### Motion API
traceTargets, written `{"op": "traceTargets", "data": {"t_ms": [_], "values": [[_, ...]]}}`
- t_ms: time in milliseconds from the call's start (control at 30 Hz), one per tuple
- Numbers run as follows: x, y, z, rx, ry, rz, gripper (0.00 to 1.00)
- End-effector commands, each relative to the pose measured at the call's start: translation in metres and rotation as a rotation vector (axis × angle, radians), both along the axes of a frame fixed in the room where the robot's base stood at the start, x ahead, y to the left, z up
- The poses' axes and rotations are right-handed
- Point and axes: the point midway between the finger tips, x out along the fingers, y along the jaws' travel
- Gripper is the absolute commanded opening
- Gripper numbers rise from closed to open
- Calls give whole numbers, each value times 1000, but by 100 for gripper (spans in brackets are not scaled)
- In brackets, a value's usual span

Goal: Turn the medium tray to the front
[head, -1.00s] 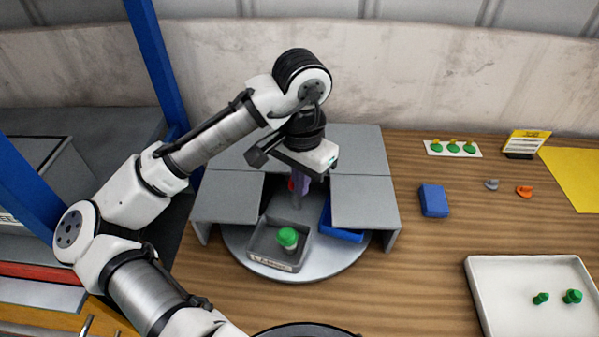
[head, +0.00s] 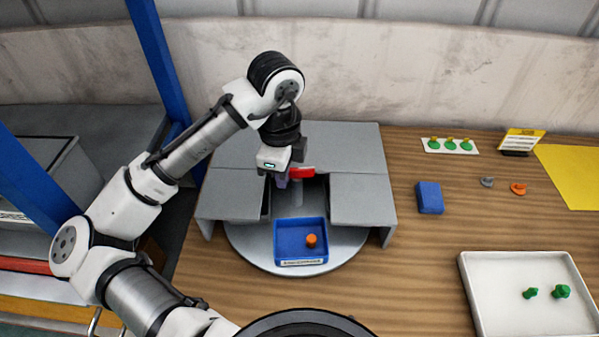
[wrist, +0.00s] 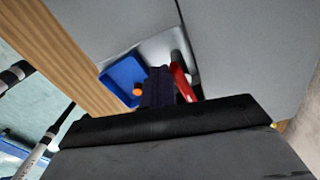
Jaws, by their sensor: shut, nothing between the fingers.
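A blue tray (head: 281,247) with an orange part (head: 311,240) in it sits at the front opening of the round grey turntable (head: 345,248). Its front label is too small to read, so I cannot tell its size name. It also shows in the wrist view (wrist: 118,75). My gripper (head: 282,183) is shut and empty, low at the turntable's centre post (head: 296,191). A red bar (head: 302,173) on the post lies just right of my fingers, also in the wrist view (wrist: 183,82). I cannot tell whether they touch. Other trays are hidden under the grey cover.
The grey cover (head: 362,199) flanks the opening on both sides and behind. To the right are a blue block (head: 430,198), a white tray (head: 480,310) with green parts, a card of green parts (head: 450,146) and a yellow sheet (head: 575,175).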

Motion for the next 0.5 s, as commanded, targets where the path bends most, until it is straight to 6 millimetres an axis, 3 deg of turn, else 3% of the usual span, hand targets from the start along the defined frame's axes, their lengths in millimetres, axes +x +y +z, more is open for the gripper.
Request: {"op": "traceTargets", "data": {"t_ms": [500], "values": [[-8,-1,5,0,0,-18,0]]}}
